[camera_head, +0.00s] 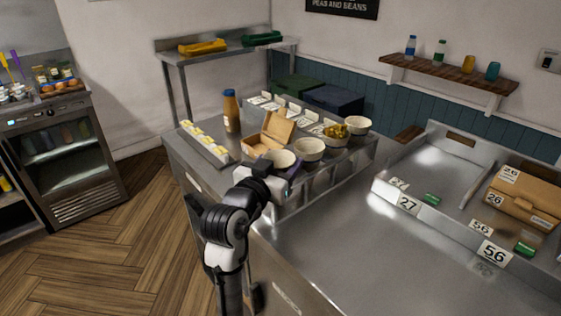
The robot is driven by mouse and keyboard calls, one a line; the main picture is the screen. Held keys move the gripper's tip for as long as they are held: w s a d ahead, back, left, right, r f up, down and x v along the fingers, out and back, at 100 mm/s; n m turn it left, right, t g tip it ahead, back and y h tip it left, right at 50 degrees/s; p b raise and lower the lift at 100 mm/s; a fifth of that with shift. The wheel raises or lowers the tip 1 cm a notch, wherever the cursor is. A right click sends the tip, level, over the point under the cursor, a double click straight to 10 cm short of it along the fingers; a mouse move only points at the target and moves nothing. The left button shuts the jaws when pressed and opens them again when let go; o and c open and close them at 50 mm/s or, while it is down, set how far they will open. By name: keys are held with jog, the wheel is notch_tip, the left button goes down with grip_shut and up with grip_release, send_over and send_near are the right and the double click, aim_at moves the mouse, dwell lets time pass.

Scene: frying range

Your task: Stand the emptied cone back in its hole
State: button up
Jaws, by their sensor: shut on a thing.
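My gripper (284,177) is at the near edge of the steel counter, seen from behind. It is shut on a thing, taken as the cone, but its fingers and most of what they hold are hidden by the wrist. A pale round-rimmed container (281,158) shows just beyond the gripper; I cannot tell whether it is held or standing behind. A similar pale container (308,150) stands to its right, and another pale one (357,125) is farther back. A container with yellow-brown food (336,132) is beside that one. I cannot make out the hole.
An open cardboard box (270,134) and an orange-brown bottle (231,111) stand behind the gripper. A long tray with pale yellow pieces (203,143) lies left. Bare steel worktop (330,235) spreads to the right, with a numbered steel tray (430,165) beyond.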

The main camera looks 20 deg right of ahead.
jog(key=shift+f, duration=0.2)
jog(key=o, duration=1.6)
jog(key=shift+r, duration=0.2)
jog(key=b+v, duration=1)
jog(key=v, duration=0.2)
